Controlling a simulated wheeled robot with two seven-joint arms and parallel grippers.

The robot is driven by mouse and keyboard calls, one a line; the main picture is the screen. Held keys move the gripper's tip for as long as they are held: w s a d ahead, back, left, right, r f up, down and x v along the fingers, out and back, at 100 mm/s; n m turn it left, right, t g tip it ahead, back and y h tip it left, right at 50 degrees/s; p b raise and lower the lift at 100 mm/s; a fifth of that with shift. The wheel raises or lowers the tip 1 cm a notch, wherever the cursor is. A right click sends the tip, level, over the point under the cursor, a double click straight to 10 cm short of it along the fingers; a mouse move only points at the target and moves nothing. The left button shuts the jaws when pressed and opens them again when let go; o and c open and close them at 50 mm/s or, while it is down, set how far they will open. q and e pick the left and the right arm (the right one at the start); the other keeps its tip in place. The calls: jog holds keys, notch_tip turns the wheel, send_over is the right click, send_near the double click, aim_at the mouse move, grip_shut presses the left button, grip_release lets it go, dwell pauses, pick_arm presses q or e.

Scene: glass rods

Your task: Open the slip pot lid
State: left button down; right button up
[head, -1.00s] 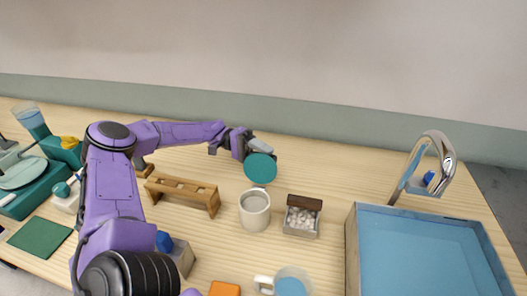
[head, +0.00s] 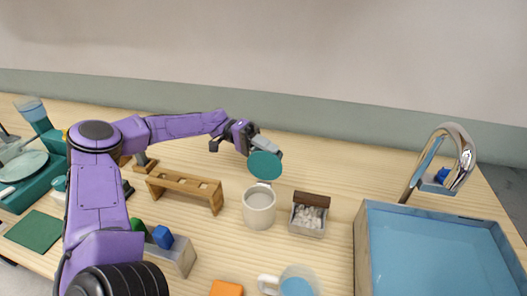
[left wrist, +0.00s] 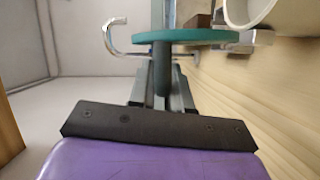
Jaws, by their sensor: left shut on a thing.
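The slip pot (head: 259,211) is a pale grey cylinder in the middle of the table, with its mouth uncovered in the head view. Its teal round lid (head: 265,166) stands steeply tilted above the far rim, with a small pale bracket between lid and pot. My left gripper (head: 261,146) is behind the lid. In the left wrist view my left gripper (left wrist: 162,78) is shut on the lid's dark stem, and the teal disc (left wrist: 188,36) lies past the fingertips. The pot's rim (left wrist: 247,22) shows at the upper right there. My right gripper is not in view.
A small box of white lumps (head: 307,220) stands right of the pot. A wooden rack (head: 184,187) is to the left. A mug (head: 296,281) is in front. A blue basin (head: 430,245) with a chrome faucet (head: 462,142) is at the right. The table behind the pot is clear.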

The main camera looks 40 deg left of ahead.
pick_arm(q)
jog(key=c, duration=1.1)
grip_release()
jog(key=shift+c, duration=0.2)
jog(key=shift+a+f, duration=0.1)
jog(key=shift+a, duration=0.35)
jog(key=a+b, duration=0.3)
jog(key=a, duration=0.6)
jog(key=shift+s+a+r, duration=0.15)
jog(key=shift+a+r, duration=0.15)
jog(key=shift+r, duration=0.05)
